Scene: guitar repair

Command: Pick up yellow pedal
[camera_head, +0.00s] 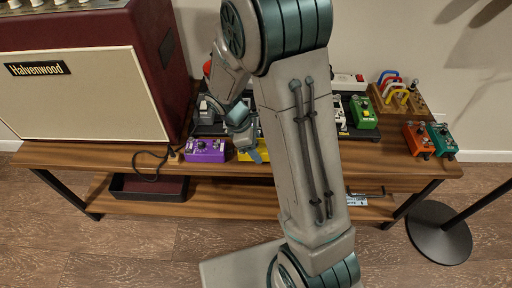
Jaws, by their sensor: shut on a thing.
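The yellow pedal (244,156) is at the front edge of the wooden bench, mostly hidden behind my gripper and arm. My gripper (254,150) reaches down over it from above, and its jaws are shut on the yellow pedal. Only a strip of yellow shows beside the fingers. I cannot tell whether the pedal still touches the bench top.
A purple pedal (205,151) is close on the left, beside a large amplifier (88,95). Green (363,112), orange (418,140) and teal (442,140) pedals stand on the right of the bench (385,160). A round stand base (438,235) is on the floor.

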